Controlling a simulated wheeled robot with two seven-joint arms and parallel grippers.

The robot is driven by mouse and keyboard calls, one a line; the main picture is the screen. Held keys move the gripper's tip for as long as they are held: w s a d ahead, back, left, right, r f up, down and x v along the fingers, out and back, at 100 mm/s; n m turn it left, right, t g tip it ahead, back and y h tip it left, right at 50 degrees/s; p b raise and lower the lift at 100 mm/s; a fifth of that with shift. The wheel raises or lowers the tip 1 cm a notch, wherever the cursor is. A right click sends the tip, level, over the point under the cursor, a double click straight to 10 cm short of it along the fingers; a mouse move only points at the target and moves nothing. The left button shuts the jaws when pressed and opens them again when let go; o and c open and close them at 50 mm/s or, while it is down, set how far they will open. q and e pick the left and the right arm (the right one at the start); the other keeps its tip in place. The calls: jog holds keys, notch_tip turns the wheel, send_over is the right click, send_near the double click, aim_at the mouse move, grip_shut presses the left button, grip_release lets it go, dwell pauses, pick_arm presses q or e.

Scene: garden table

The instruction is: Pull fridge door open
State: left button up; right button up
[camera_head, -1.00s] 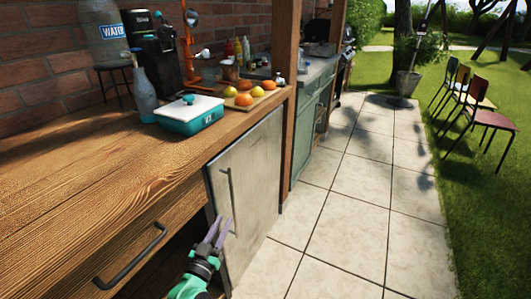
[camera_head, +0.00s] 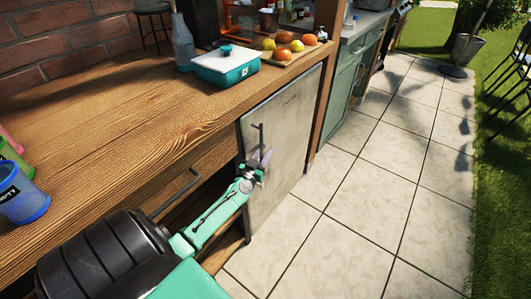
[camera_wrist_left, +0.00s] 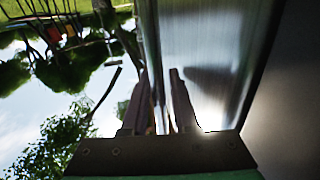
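The fridge door (camera_head: 288,140) is a grey metal panel under the wooden counter. It looks shut, lying along the counter front. Its dark upright handle (camera_head: 256,132) is near its left edge. My left gripper (camera_head: 261,158) is at the lower part of the handle, its purple fingers spread apart and hiding the handle's lower end. In the left wrist view the two fingers (camera_wrist_left: 160,75) stand apart before the shiny door surface (camera_wrist_left: 215,60). I cannot tell whether they touch the handle. My right gripper is out of view.
A wooden drawer (camera_head: 190,165) with a dark handle is left of the door. A teal lunch box (camera_head: 226,68), a bottle (camera_head: 183,45) and fruit on a board stand on the counter (camera_head: 130,110). Cups (camera_head: 22,195) are at far left. The tiled floor (camera_head: 350,210) before the door is clear.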

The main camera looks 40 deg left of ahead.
pick_arm(q)
grip_shut()
dwell(1.4)
